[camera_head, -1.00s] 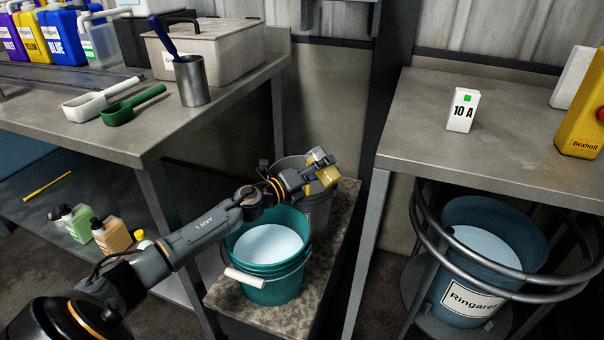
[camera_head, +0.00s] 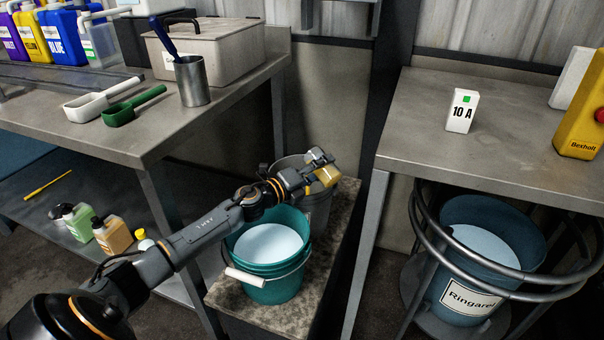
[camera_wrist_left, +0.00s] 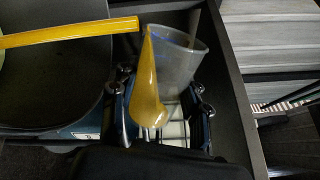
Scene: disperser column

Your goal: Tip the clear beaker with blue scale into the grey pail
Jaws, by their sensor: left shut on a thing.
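The clear beaker (camera_head: 317,157) is held tilted over the grey pail (camera_head: 318,212), which stands behind the teal bucket. My left gripper (camera_head: 308,176) is shut on the beaker. In the left wrist view the beaker (camera_wrist_left: 183,62) is between the fingers of my left gripper (camera_wrist_left: 166,112). Yellow liquid (camera_wrist_left: 150,92) lies along one side of the beaker, and a yellow stream (camera_wrist_left: 70,35) runs from its rim toward the grey pail (camera_wrist_left: 45,85). The pail's inside is hidden in the head view. The blue scale cannot be read clearly. My right gripper is not in view.
The teal bucket (camera_head: 285,287) with pale liquid stands in front of the pail on a stone-like slab (camera_head: 230,297). Steel tables (camera_head: 120,135) flank it, the right one (camera_head: 420,140) close by. A Ringarel bucket (camera_head: 452,275) sits in a ring frame.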

